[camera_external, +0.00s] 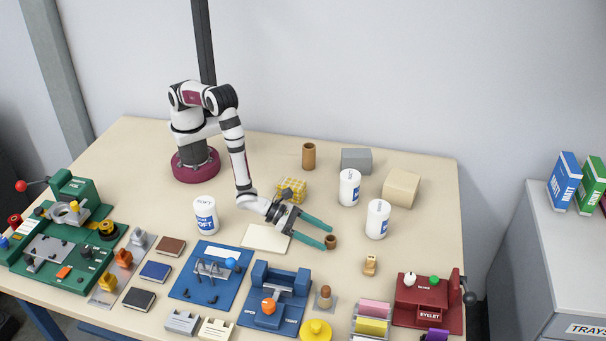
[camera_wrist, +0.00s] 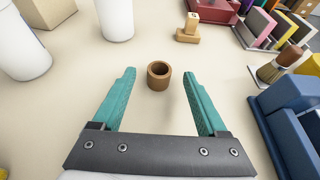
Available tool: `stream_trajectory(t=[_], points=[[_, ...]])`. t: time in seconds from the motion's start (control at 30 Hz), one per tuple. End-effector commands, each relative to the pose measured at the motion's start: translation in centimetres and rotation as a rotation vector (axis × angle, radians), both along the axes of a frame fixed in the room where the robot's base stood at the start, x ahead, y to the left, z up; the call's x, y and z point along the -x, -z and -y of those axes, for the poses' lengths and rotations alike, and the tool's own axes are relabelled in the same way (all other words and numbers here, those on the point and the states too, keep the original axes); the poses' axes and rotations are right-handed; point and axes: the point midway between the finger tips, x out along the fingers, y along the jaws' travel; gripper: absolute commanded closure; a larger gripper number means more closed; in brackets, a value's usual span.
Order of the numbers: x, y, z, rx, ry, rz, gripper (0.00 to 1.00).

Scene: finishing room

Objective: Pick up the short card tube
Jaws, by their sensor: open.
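The short card tube (camera_external: 331,242) is a small brown open-ended cylinder standing upright on the table. In the wrist view the short card tube (camera_wrist: 159,75) stands between the lines of my fingers, a little beyond their tips, with its dark hollow top showing. My gripper (camera_external: 329,236) has two long teal fingers spread wide apart and empty. In the wrist view my gripper (camera_wrist: 159,73) shows both fingers, one on each side, with clear gaps to the tube. A taller brown tube (camera_external: 309,156) stands farther back.
White tubs (camera_external: 378,219) and (camera_external: 349,188) stand right of the tube, with a beige block (camera_external: 401,189) behind. A small wooden stamp (camera_external: 370,265) is to the front right. A blue press (camera_external: 274,297) is in front. Bare table surrounds the tube.

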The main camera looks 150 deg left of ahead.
Motion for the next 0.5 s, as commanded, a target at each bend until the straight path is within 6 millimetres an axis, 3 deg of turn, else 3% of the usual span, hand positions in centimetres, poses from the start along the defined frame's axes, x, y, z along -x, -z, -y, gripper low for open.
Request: stream_trajectory(t=[0.17, 0.4, 0.5], points=[[-2.0, 1.2, -2.1, 0.001, -0.004, 0.0, 0.24], [-2.3, 1.4, -2.2, 0.0, -0.001, 0.0, 0.24], [-2.3, 1.4, -2.2, 0.0, -0.001, 0.0, 0.4]])
